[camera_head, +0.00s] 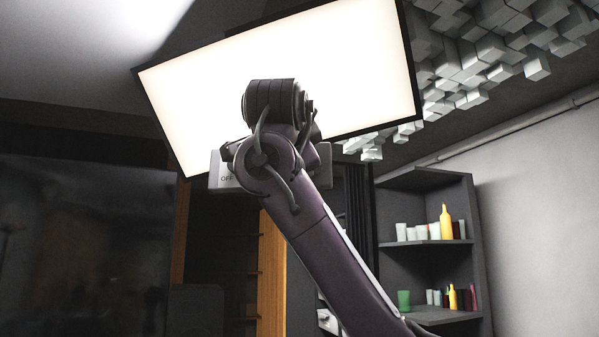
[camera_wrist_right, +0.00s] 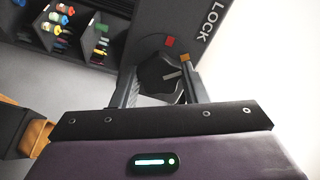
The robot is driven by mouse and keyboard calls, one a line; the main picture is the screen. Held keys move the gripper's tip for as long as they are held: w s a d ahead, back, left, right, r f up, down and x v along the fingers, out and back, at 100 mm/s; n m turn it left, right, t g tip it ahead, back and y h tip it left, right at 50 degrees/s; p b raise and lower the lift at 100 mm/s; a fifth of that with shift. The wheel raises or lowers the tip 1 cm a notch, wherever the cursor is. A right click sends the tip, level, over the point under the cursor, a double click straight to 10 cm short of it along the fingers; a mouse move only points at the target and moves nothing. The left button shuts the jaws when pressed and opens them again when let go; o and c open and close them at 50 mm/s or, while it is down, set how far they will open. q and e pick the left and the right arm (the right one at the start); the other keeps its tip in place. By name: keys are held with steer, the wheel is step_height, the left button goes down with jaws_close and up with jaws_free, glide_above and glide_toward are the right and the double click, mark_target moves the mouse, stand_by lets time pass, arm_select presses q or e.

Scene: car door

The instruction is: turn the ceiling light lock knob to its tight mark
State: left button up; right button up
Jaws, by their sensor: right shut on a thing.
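The ceiling light lock knob (camera_wrist_right: 158,74) is dark and lobed, with a pale pointer line on its face. In the right wrist view the line points right and slightly up, a little below an orange mark (camera_wrist_right: 184,57). A red mark (camera_wrist_right: 169,41) sits above the knob, near the word LOCK on the grey plate (camera_wrist_right: 208,22). My right gripper (camera_wrist_right: 161,77) has one finger on each side of the knob and is shut on it. In the head view my right arm hides the knob and the fingers. My left gripper is not in view.
The large bright light panel (camera_head: 330,75) hangs tilted behind my right arm. A shelf (camera_head: 430,242) with cups and bottles stands at the right, against the wall.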

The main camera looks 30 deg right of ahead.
steer(key=m+b, duration=0.2)
steer(key=m, duration=0.5)
steer(key=shift+f+m, duration=0.15)
steer(key=shift+m, duration=0.25)
steer(key=shift+w+m+b, duration=0.1)
steer(key=shift+m+b, duration=0.2)
steer(key=o, duration=1)
steer(key=shift+c, duration=0.2)
steer(key=shift+s, duration=0.2)
steer(key=b+v, duration=0.3)
steer(key=v, duration=0.4)
steer(key=shift+s+a, duration=0.25)
